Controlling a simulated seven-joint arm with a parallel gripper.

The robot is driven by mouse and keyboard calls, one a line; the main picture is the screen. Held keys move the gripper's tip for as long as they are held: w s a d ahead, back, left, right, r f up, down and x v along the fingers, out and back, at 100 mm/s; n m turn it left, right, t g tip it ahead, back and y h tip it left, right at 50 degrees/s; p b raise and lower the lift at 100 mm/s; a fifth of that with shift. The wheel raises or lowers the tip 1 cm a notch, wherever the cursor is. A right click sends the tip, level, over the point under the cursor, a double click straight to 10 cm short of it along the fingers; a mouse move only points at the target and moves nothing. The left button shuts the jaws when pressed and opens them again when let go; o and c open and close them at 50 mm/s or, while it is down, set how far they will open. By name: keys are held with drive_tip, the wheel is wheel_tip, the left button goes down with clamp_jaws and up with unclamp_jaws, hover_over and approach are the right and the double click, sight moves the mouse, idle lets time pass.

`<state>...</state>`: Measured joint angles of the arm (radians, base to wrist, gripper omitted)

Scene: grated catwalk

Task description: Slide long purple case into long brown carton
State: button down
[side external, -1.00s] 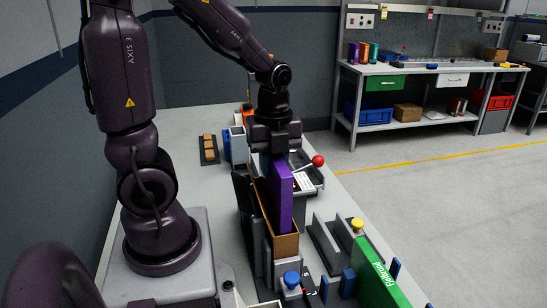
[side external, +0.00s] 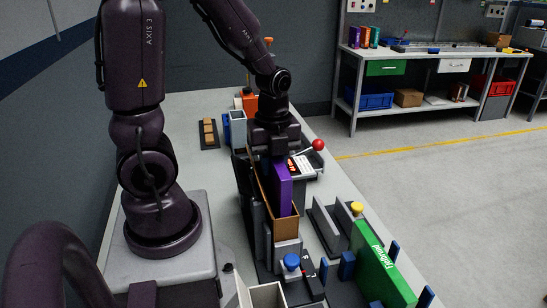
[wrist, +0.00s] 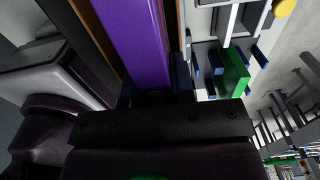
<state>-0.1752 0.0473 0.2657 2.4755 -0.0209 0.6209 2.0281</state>
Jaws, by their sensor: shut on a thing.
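The long purple case (side external: 281,190) stands upright in my gripper, its lower part inside the long brown carton (side external: 286,229). The carton's walls hide the case's bottom end. My gripper (side external: 272,157) is shut on the top of the case, above the carton. In the wrist view the purple case (wrist: 135,40) runs up from between my gripper's fingers (wrist: 155,95), and a strip of the brown carton (wrist: 92,28) shows along its left side. The carton stands in a dark grey holder on the bench.
A tray of brown blocks (side external: 209,133) lies behind left.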

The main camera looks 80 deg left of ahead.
drive_tip(key=shift+f, duration=1.05)
drive_tip(key=c, duration=0.9)
unclamp_jaws()
drive_tip(key=shift+s, duration=0.1)
